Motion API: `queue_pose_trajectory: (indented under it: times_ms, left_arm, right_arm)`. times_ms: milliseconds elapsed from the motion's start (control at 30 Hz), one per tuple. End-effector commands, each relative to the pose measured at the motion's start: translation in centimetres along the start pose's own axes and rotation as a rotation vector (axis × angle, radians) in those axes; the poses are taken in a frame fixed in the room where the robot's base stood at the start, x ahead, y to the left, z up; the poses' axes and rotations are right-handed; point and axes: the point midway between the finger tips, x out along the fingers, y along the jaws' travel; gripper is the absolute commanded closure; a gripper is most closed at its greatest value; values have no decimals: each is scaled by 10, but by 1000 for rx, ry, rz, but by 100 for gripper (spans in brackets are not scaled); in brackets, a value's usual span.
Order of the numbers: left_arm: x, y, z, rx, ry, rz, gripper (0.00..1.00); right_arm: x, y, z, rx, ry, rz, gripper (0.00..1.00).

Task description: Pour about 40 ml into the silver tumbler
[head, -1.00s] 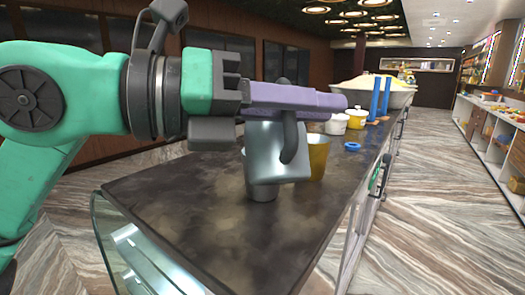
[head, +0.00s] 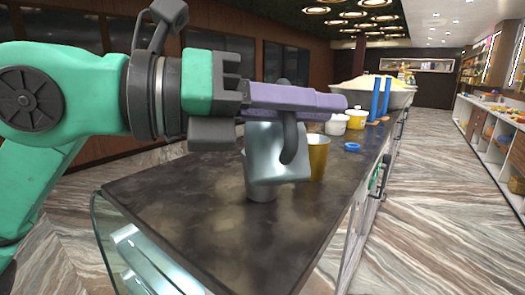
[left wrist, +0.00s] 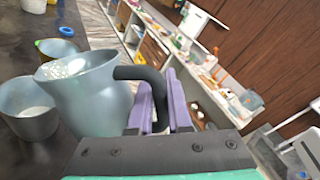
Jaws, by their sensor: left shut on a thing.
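My left gripper (head: 318,101) is shut on the dark handle of a silver-grey jug (head: 266,152), above the counter. In the left wrist view the jug (left wrist: 98,100) is tilted, and its mouth with a whitish, speckled inside leans toward the left. The silver tumbler (head: 261,191) stands upright on the counter, partly hidden behind and below the jug. In the left wrist view the tumbler (left wrist: 28,122) is beside the jug's lip, with something whitish inside. No falling stream is clear. My right gripper is out of view.
A yellow tumbler (head: 319,158) stands just behind the jug. Further back on the dark counter (head: 215,220) are a blue ring (head: 352,147), a white tub (head: 336,125), a yellow tub (head: 357,120), blue posts (head: 384,98) and a large bowl (head: 400,98). The near counter is clear.

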Motion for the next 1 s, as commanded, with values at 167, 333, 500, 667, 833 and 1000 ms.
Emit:
queue_pose_trajectory:
  times_ms: [167,333,500,667,833,1000]
  left_arm:
    - [0,0,-1,3,-2,-1,100]
    - [1,6,-14,42,-10,-1,100]
    - [3,13,-37,145,-31,-1,100]
    - [4,15,-58,281,-59,0,100]
    - [7,27,-79,369,-77,3,100]
    - [9,34,-97,474,-97,4,100]
  right_arm:
    - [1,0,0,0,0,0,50]
    - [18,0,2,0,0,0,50]
    - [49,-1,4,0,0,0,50]
    - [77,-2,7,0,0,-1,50]
    - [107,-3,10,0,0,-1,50]
    - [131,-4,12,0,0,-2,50]
